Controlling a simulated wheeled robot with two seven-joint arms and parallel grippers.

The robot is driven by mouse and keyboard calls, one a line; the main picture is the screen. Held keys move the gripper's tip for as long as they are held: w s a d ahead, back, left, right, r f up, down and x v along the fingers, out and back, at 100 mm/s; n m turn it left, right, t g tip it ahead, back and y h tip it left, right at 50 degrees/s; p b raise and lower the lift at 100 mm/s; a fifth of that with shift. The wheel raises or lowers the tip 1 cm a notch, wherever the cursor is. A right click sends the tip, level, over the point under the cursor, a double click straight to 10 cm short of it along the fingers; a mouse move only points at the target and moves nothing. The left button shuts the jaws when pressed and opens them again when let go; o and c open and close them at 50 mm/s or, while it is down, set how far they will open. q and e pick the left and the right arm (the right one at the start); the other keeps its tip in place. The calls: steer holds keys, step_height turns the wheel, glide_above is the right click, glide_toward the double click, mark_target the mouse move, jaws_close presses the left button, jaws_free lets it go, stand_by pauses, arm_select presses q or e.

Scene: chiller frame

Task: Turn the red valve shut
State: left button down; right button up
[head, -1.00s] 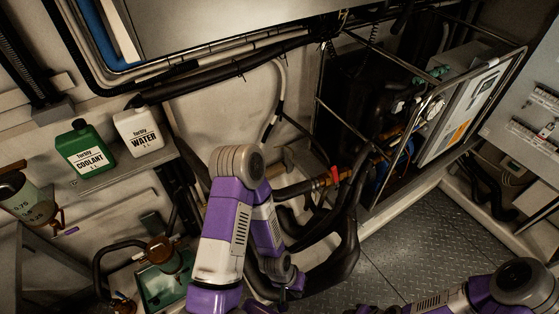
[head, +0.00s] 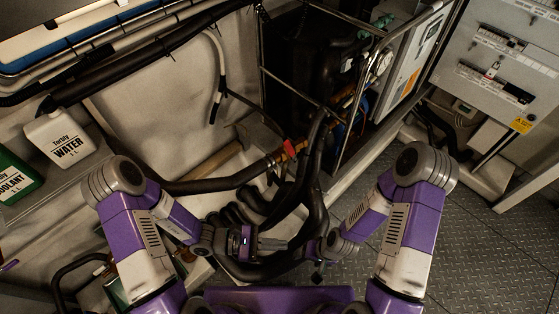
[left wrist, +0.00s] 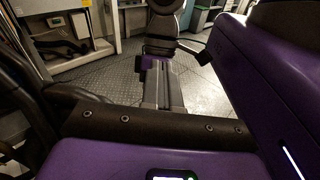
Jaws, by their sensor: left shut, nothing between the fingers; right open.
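The red valve handle (head: 289,147) is small and sits on an orange-brown pipe fitting at the lower left corner of the metal frame, in the middle of the head view. Black hoses run beside and below it. My left gripper (head: 278,244) is low in the head view, below the valve and apart from it, in front of the thick black hoses. My right gripper (head: 318,272) is low, to the right of the left one, open, small and partly dark. The left wrist view does not show the valve.
Thick black hoses (head: 262,268) loop close around my grippers. The metal tube frame (head: 345,150) encloses pipes and gauges behind the valve. A white water jug (head: 62,140) and a green coolant jug (head: 14,180) stand at left. The chequered floor (head: 470,235) at right is clear.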

arm_select(q)
steer(key=w+a+r+n+t+h, duration=0.1)
steer(key=w+a+r+n+t, duration=0.2)
steer(key=w+n+t, duration=0.45)
steer(key=n+t+y+b, duration=0.2)
steer(key=n+t, duration=0.1)
steer(key=t, duration=0.5)
glide_toward(287, 150)
steer(key=x, duration=0.7)
steer(key=shift+w+f, duration=0.1)
steer(key=shift+f, duration=0.3)
steer(key=shift+y, duration=0.4)
